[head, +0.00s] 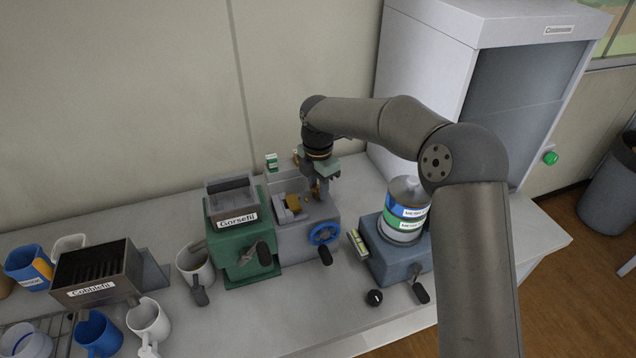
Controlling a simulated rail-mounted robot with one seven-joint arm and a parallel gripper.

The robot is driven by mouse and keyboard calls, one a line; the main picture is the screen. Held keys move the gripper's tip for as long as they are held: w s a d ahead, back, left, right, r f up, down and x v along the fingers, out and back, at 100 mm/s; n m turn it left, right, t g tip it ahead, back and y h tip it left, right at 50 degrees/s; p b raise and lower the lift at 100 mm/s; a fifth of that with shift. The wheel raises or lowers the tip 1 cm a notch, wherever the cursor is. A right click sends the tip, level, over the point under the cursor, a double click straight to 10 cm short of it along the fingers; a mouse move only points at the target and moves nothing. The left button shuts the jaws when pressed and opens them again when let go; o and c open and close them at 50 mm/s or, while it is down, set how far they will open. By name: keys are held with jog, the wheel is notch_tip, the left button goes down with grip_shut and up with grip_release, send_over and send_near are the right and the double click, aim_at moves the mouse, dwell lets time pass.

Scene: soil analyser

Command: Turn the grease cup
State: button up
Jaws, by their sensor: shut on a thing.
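My gripper (321,187) points down over the grey machine (305,242) with the blue handwheel (325,232). It is shut on a small brass-coloured piece at the machine's upper right, which appears to be the grease cup. The fingers cover most of that piece, so its shape and how far it is turned cannot be told.
A green machine labelled Gorsefil (237,240) stands directly left. A blue-grey machine (392,262) bearing a striped canister (404,212) stands right. A white cabinet (410,70) rises behind. Mugs and a Cobblefil box (98,275) stand at left. The front counter is mostly clear.

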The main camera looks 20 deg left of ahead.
jog(key=n+p, duration=0.1)
jog(key=n, duration=0.4)
jog(key=shift+n, duration=0.7)
jog(key=o, duration=1)
notch_tip(320, 180, up, 18)
jog(key=shift+f+b, duration=0.25)
jog(key=shift+b, duration=0.75)
